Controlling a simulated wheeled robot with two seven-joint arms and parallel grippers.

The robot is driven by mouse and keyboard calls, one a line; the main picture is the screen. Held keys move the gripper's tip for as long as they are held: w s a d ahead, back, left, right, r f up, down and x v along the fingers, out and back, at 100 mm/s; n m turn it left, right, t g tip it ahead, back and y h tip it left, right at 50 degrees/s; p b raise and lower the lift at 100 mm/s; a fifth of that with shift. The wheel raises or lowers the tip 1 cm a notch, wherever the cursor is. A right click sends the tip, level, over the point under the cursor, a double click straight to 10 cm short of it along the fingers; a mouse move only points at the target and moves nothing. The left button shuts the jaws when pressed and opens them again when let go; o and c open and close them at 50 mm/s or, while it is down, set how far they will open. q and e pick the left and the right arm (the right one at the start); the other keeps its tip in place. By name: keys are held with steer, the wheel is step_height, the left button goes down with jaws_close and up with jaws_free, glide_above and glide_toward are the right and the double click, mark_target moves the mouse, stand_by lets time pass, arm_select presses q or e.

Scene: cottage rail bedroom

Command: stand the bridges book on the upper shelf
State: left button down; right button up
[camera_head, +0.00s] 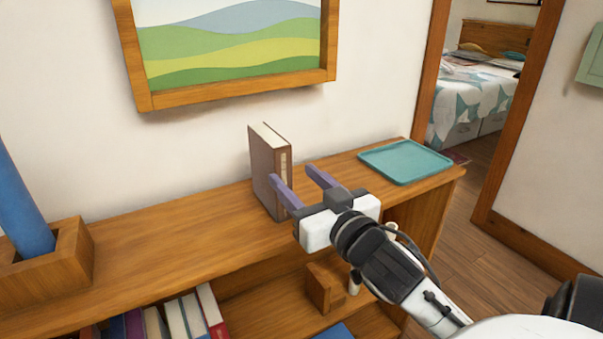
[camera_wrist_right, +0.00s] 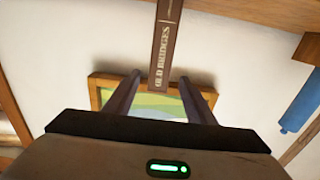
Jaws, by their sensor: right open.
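The bridges book (camera_head: 264,170) is brown and stands upright on the upper shelf (camera_head: 190,232), the wooden top board of a low unit, near the wall. In the right wrist view the spine of the book (camera_wrist_right: 165,48) reads "OLD BRIDGES" and lines up with the gap between my fingers. My right gripper (camera_head: 291,176) is open, with its purple fingers pointing at the spine; the near finger overlaps the book's lower edge in the head view. The same fingers show in the right wrist view (camera_wrist_right: 158,82). I see nothing held, and contact cannot be told. My left gripper is out of view.
A teal tray (camera_head: 405,161) lies at the board's right end. A wooden box (camera_head: 50,268) holding a blue cylinder (camera_head: 20,205) stands at the left. Several books (camera_head: 190,318) and a wooden block (camera_head: 322,288) are on the lower shelf. A framed picture (camera_head: 235,85) hangs above.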

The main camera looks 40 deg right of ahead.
arm_select(q)
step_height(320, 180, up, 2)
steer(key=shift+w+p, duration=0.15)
steer(key=shift+p, duration=0.25)
arm_select(e)
steer(key=shift+s+a, duration=0.1)
steer(key=shift+s, duration=0.5)
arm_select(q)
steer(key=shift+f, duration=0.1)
